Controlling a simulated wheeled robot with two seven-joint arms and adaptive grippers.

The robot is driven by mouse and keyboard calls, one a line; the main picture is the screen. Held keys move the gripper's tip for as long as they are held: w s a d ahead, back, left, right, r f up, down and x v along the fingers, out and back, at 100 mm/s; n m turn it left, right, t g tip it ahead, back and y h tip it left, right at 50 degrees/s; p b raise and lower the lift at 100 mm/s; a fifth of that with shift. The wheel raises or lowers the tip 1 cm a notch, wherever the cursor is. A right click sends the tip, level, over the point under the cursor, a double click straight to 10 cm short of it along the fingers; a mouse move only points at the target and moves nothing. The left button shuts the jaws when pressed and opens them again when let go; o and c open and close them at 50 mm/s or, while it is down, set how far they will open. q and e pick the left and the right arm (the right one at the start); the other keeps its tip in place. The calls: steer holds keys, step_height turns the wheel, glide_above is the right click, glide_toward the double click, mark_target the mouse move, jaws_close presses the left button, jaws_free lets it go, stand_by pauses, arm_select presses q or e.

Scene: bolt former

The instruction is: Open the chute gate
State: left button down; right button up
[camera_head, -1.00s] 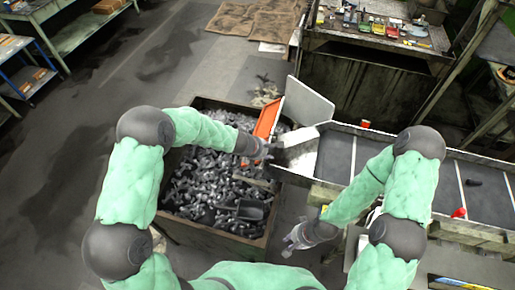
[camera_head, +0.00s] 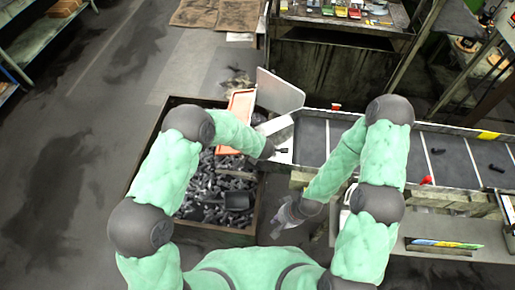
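The chute (camera_head: 284,152) is the pale end of the conveyor trough, above the right side of the bolt bin. A grey plate (camera_head: 281,91) stands tilted at its far side, and an orange panel (camera_head: 240,104) stands left of it over the bin. I cannot tell for sure which part is the gate. My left gripper (camera_head: 282,150) reaches right to the chute mouth; its dark fingers are small against the pale metal, and their opening and any contact are unclear. My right gripper (camera_head: 284,222) hangs low in front of the conveyor, apart from it, open and empty.
The conveyor (camera_head: 455,160) runs right, with a few dark parts and red and yellow pieces. A workbench (camera_head: 340,22) stands behind.

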arm_select(q)
steer(key=shift+s+d+f, duration=0.1)
steer(key=shift+d, duration=0.15)
steer(key=c, duration=1)
jaws_free()
steer(key=shift+d+f, duration=0.1)
steer(key=shift+d, duration=0.15)
arm_select(e)
steer(key=shift+d, duration=0.3)
arm_select(q)
steer(key=shift+a, duration=0.25)
arm_select(e)
steer(key=shift+a, duration=0.15)
arm_select(q)
steer(key=shift+s+d+r, duration=0.1)
steer(key=shift+r, duration=0.3)
steer(key=v, duration=1.1)
steer(key=shift+s+r, duration=0.1)
